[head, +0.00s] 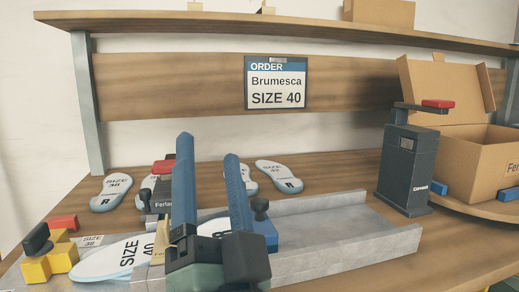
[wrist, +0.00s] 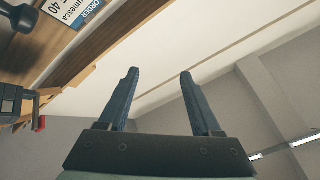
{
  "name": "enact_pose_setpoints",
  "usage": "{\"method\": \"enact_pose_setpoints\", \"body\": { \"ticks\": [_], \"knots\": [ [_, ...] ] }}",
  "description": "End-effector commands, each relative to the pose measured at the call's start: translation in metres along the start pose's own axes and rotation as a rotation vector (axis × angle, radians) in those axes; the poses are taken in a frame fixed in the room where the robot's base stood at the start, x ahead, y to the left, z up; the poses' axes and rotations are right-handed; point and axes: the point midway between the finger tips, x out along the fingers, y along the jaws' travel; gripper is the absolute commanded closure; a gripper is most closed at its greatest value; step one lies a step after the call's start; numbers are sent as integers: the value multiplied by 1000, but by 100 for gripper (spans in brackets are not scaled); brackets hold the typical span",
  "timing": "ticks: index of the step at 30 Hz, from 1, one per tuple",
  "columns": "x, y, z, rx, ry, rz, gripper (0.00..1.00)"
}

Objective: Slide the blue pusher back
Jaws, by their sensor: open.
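The blue pusher (head: 266,231) sits at the left part of the grey metal channel (head: 375,238), with a black knob (head: 260,206) standing up on it. My gripper's right finger covers part of the pusher. My gripper (head: 207,148) is in front of the pusher and to its left, with its two long blue fingers pointing up and apart and nothing between them. In the wrist view the open fingers (wrist: 159,72) point towards the wall and ceiling. A dark knob shows at the top left corner of that view.
Size-marked insoles (head: 112,192) lie at the back of the bench and another (head: 115,258) at the front left. A yellow block (head: 48,262) stands at the far left. A dark tower (head: 407,165) and an open cardboard box (head: 480,160) stand at right. The channel's right part is empty.

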Motion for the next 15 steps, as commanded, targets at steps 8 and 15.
{"method": "enact_pose_setpoints", "body": {
  "ticks": [8,15],
  "knots": [
    [31,1,8,610,-54,86,34],
    [30,14,16,1134,2,221,34]
  ]
}}
